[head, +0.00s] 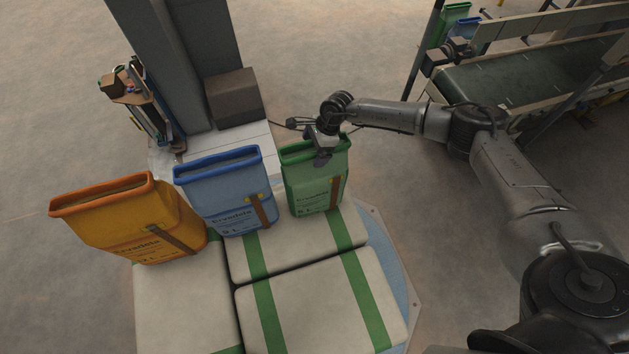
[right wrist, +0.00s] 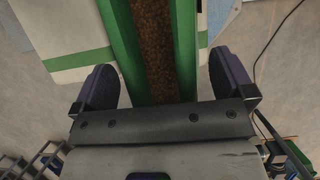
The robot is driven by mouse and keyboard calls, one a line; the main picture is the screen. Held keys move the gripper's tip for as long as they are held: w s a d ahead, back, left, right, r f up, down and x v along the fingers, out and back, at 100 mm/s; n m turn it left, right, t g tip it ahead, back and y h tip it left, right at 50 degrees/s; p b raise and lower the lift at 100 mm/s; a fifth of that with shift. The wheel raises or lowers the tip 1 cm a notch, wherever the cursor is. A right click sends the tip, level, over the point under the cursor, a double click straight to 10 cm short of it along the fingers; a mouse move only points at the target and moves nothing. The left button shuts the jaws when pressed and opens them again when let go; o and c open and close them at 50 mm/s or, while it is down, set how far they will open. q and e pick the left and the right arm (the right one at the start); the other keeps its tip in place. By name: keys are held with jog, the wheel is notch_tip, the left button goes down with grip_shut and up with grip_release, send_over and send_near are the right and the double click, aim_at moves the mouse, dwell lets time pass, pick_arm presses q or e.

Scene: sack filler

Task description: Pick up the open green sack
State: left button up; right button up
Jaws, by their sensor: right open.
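The open green sack (head: 316,186) stands upright on the white bales, at the right end of a row of three sacks. In the right wrist view its open mouth shows brown grainy contents between two green rims (right wrist: 121,50). My right gripper (head: 323,155) is at the top of the sack in the head view. In the right wrist view my right gripper (right wrist: 166,90) is open, with one dark finger on each side of the sack's mouth. I cannot tell whether the fingers touch it. My left gripper is not in view.
A blue sack (head: 222,195) stands just left of the green one, and an orange sack (head: 135,225) further left. White bales with green bands (head: 310,300) lie below. A grey column (head: 190,60) rises behind. A conveyor (head: 530,75) is at the upper right.

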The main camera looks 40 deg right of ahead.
jog(key=shift+f, duration=0.2)
dwell(0.6)
jog(key=shift+c, duration=0.3)
jog(key=c, duration=1.7)
jog(key=shift+c, duration=0.2)
jog(key=shift+r, duration=0.2)
